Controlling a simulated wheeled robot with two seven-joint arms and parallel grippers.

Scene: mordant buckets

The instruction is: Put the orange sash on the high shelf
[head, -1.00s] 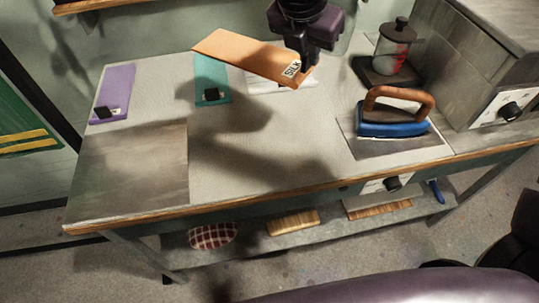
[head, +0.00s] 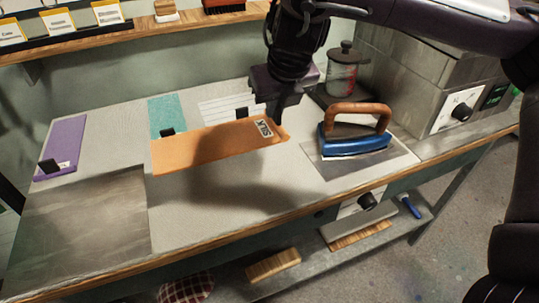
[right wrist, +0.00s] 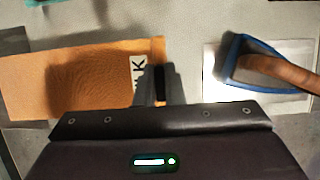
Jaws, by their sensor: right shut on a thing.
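The orange sash (head: 205,147) is a flat orange strip with a white "SILK" label at its right end. My right gripper (head: 278,124) is shut on that labelled end and holds the sash over the worktable, with a shadow below it. In the right wrist view the sash (right wrist: 65,80) reaches out to the left from the fingers (right wrist: 162,85). The high shelf (head: 140,32) is a wooden board on the back wall, at the top left of the head view. My left gripper is not in view.
The shelf bears yellow-edged cards (head: 57,22), a wooden block (head: 166,10) and a brush (head: 224,5). Purple (head: 62,148) and teal (head: 167,113) strips lie on the table (head: 190,205). A blue iron (head: 355,140) and a glass press (head: 343,75) stand to the right.

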